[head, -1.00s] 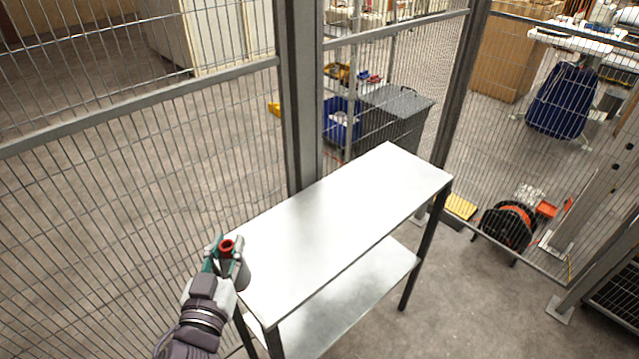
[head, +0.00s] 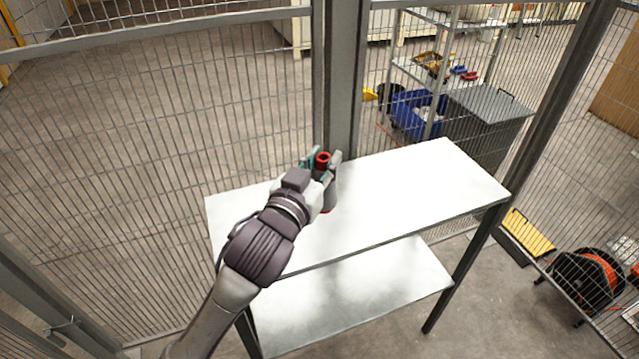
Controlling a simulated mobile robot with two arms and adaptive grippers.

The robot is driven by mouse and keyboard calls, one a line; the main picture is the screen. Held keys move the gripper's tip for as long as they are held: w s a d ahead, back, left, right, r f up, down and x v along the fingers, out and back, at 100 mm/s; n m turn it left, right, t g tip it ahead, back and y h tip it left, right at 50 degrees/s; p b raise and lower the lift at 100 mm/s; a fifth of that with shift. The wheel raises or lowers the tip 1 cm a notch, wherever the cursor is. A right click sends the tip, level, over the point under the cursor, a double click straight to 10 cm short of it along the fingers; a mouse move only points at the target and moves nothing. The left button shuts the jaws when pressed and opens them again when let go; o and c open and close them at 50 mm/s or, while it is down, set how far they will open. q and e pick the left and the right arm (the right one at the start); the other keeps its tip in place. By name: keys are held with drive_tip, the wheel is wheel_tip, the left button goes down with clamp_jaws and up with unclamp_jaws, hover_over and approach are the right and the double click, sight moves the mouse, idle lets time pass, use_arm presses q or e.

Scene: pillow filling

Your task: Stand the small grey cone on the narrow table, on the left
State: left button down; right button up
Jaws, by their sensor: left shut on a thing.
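My left gripper (head: 321,171) is shut on the small grey cone (head: 330,193), which has a red ring at its top and a bit of red at its base. The cone is upright, over the left half of the narrow table (head: 420,195), near its back edge. Whether its base touches the tabletop I cannot tell. My gripper and wrist hide part of the cone's left side. The table has a white top, a lower shelf and dark legs. My right gripper is not in view.
A wire mesh fence with a metal post (head: 340,90) stands right behind the table. The tabletop is otherwise bare. The lower shelf (head: 350,290) is empty. Beyond the fence are a grey bin (head: 487,125), a blue crate (head: 415,115) and an orange cable reel (head: 585,280).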

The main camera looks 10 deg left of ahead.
use_arm(q)
drive_tip(key=w+a+f, duration=0.5)
drive_tip(key=a+f, duration=0.1)
drive_tip(key=f, duration=0.3)
drive_tip(key=shift+w, duration=0.15)
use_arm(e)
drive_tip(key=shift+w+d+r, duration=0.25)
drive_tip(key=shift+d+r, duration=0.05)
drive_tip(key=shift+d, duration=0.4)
use_arm(q)
drive_tip(key=shift+a, duration=0.1)
drive_tip(key=shift+f, duration=0.15)
drive_tip(key=c, duration=0.9)
unclamp_jaws()
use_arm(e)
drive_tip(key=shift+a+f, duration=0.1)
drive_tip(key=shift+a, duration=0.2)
